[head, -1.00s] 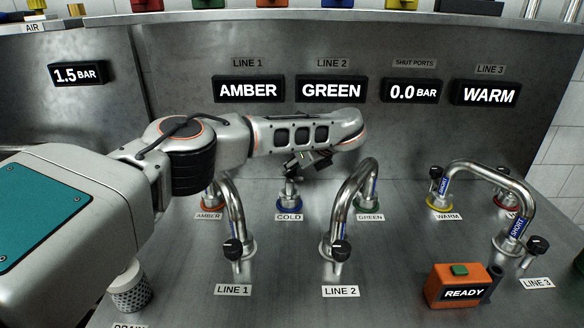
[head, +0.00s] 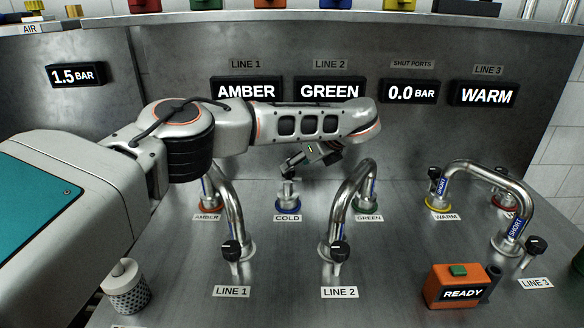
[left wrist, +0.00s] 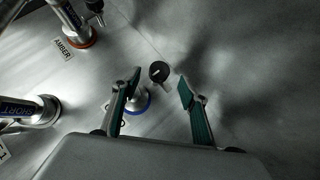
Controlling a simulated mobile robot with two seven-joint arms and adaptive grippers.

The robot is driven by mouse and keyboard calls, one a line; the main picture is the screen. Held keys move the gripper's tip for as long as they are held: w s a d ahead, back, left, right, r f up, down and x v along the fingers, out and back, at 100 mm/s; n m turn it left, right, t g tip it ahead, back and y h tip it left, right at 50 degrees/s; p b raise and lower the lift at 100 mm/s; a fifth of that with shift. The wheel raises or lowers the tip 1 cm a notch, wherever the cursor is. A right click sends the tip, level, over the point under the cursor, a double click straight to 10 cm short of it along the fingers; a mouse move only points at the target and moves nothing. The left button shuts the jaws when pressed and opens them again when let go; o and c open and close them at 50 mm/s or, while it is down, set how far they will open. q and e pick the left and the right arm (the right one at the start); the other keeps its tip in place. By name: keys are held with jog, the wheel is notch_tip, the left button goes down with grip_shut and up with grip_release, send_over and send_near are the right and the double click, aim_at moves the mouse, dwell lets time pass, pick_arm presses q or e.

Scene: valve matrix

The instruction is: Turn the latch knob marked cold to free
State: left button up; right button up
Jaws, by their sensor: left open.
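The cold port (head: 288,197) is a short metal stub in a blue ring, with the COLD label (head: 287,218) in front of it. Its black latch knob (left wrist: 158,72) shows in the left wrist view with a pale mark on top; in the head view the knob (head: 289,173) is small and dark. My left gripper (head: 313,155) is above and slightly right of the cold port, apart from it. In the left wrist view the open gripper (left wrist: 158,80) has its two green-padded fingers on either side of the knob in the picture. Contact does not show.
Bent pipes of line 1 (head: 231,210) and line 2 (head: 345,205) stand left and right of the cold port. The line 3 pipe (head: 490,172) is farther right. An orange READY box (head: 462,282) sits at the front right. A display wall is behind.

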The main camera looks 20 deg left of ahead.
pick_arm(q)
jog(key=v, duration=0.7)
jog(key=shift+s+d, duration=0.1)
